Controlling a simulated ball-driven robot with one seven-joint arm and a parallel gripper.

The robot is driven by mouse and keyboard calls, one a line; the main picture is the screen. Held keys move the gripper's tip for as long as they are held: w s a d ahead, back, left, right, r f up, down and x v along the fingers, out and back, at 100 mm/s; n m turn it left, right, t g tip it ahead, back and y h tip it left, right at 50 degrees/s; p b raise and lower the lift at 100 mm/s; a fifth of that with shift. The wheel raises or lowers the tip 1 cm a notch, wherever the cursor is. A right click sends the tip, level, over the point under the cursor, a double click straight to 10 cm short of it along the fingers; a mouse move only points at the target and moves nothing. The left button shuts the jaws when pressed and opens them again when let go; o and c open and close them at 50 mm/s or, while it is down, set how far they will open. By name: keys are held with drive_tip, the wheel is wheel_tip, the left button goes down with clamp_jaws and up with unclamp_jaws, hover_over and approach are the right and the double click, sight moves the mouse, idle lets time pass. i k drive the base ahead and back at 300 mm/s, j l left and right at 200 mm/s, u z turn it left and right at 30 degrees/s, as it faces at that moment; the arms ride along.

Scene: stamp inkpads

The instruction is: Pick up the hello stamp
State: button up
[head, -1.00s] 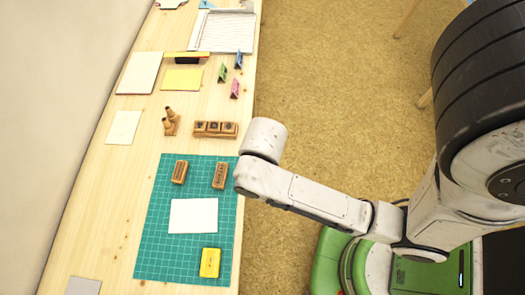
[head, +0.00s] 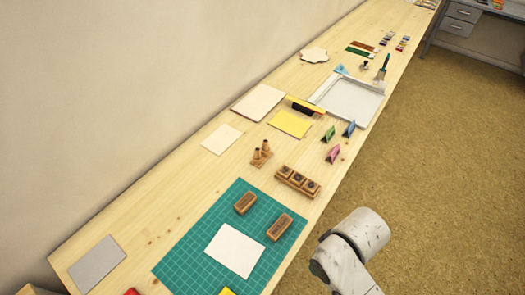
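Two wooden block stamps lie on the green cutting mat (head: 195,247): a left stamp (head: 246,203) and a right stamp (head: 279,227). Both have dark markings on top, too small to read, so I cannot tell which one is the hello stamp. Three small square stamps sit in a wooden holder (head: 279,177) just behind the mat. Two knobbed wooden stamps (head: 262,153) stand upright to its left. Part of my arm shows at the lower right, off the table edge, but the fingers of my gripper are not in view.
A white sheet (head: 235,250) lies on the mat, with a yellow item (head: 227,292) at the bottom edge. Coloured clips (head: 333,153), a yellow pad (head: 290,124) and a white tray (head: 350,97) are farther back. A grey card (head: 97,263) lies left. Bare wood surrounds the mat.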

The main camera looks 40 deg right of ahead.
sight(280, 228)
drive_tip(key=k+l, duration=0.35)
drive_tip(key=k+u, duration=0.1)
drive_tip(key=u, duration=0.95)
